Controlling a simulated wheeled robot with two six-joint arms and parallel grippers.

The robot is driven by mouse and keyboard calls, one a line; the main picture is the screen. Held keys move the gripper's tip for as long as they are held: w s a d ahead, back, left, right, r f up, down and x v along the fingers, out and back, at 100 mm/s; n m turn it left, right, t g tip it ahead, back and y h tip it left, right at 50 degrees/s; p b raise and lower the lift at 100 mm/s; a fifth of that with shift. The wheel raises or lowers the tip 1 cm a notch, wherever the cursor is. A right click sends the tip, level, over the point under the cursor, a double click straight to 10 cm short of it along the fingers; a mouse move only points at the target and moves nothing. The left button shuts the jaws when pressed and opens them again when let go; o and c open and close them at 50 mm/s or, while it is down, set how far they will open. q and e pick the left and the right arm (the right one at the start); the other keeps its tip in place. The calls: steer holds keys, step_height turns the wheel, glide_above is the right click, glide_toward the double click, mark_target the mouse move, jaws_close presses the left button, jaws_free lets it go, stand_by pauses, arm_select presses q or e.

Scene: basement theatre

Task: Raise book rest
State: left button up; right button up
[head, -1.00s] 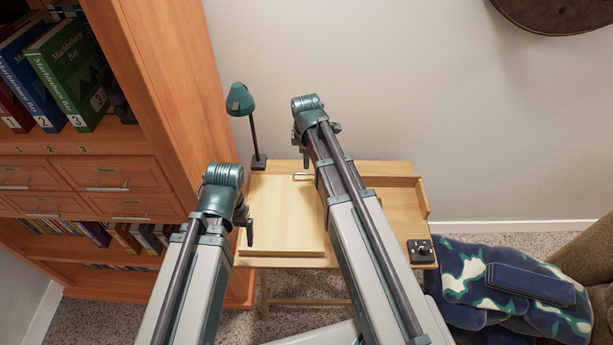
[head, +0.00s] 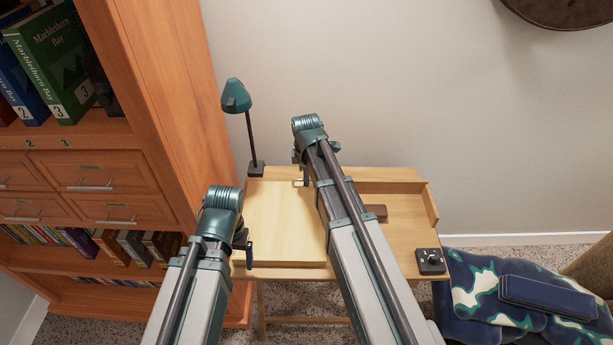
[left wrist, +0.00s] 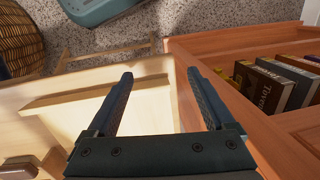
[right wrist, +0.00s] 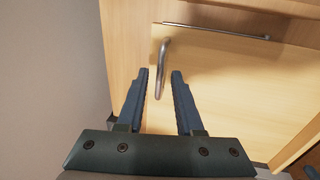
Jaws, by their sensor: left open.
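The book rest (head: 285,225) is a pale wooden panel lying flat on the left part of the wooden desk; the right wrist view shows it too (right wrist: 225,85). A bent metal piece (right wrist: 161,68) stands at its far edge. My right gripper (right wrist: 160,75) is open there, with the metal piece just beyond and between its fingertips; nothing is clearly gripped. My left gripper (head: 246,250) is open at the panel's front left corner. In the left wrist view (left wrist: 160,75) its fingers are apart and empty over the panel's edge.
A green lamp (head: 237,98) stands at the desk's back left, close to the bookcase (head: 160,110). A black device with a knob (head: 430,261) sits at the desk's front right. A brown object (head: 376,212) lies beside my right arm.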

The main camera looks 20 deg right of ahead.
jaws_close()
stand_by(1.2)
